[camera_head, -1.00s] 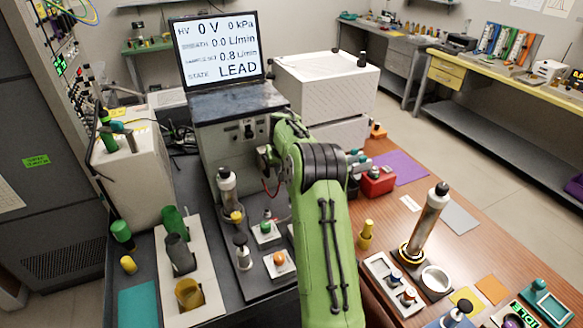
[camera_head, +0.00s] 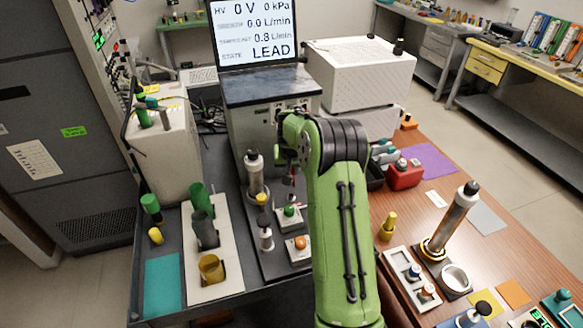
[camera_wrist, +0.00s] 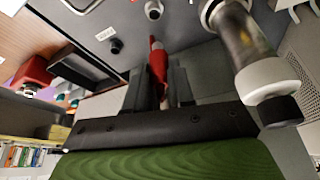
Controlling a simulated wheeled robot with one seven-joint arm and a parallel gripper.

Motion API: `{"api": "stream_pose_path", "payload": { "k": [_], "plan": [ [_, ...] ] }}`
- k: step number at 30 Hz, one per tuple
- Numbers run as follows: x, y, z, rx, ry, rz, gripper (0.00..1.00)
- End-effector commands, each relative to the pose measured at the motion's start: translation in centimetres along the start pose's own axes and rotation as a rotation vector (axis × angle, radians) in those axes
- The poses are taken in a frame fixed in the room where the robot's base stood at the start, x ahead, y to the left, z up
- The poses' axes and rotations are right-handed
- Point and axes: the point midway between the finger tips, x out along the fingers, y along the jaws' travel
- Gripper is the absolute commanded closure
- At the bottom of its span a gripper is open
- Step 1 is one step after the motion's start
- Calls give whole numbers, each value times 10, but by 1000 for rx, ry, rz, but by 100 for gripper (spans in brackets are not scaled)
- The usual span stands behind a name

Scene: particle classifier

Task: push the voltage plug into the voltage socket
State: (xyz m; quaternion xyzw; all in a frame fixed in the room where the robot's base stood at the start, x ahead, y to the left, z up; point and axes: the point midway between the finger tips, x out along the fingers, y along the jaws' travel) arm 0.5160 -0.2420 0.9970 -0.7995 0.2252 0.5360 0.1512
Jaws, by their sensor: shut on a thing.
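My gripper (camera_wrist: 158,88) is shut on the red voltage plug (camera_wrist: 157,62), which stands out between the two dark fingers in the wrist view. In the head view my gripper (camera_head: 289,155) is in front of the grey instrument box, mostly hidden by my green wrist. The plug's tip points at a grey surface with small round fittings (camera_wrist: 117,46). The tip looks apart from them. I cannot tell which fitting is the voltage socket. Dark fittings (camera_head: 291,107) also show on the box front, just above my gripper.
The screen (camera_head: 256,33) reads HV 0 V and LEAD. A glass column with a white and black cap (camera_wrist: 265,75) stands close to my gripper. Green and orange buttons (camera_head: 297,243) sit below it. A red container (camera_head: 405,174) is to the right.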

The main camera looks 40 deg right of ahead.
Motion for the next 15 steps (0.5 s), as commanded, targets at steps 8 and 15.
{"api": "stream_pose_path", "payload": {
  "k": [8,15],
  "plan": [
    [32,0,13,1,-1,1,100],
    [51,0,21,1,-1,0,100]
  ]
}}
